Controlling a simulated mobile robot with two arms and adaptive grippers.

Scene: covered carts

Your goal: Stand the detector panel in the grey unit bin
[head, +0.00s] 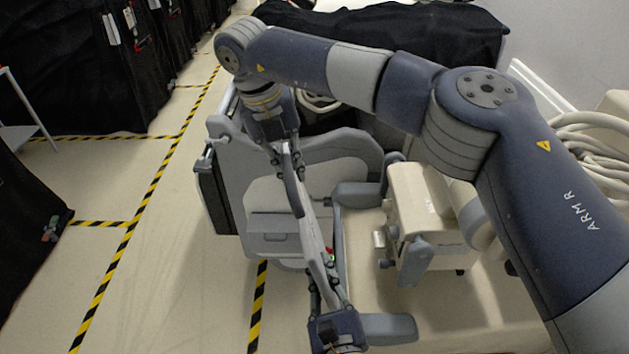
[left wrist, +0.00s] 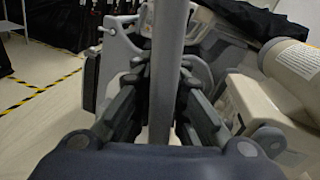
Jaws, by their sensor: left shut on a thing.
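The detector panel (head: 311,222) is grey and shows almost edge-on in the head view, as a long thin strip. My left gripper (head: 328,289) is at its near, lower end, with a finger on each side, shut on it. My right gripper (head: 287,162) is at the far, upper end, its fingers close on both sides of the strip. In the left wrist view the panel (left wrist: 169,70) is an upright grey bar between the left fingers. The grey unit bin (head: 232,152) appears to be the grey housing behind and left of the panel. The panel hides part of it.
A beige box-shaped part of the unit (head: 425,205) stands right of the panel. Looped pale cables (head: 590,145) lie at the far right. Black-covered carts (head: 75,65) stand at the left. The floor with yellow-black tape (head: 160,195) is clear between them.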

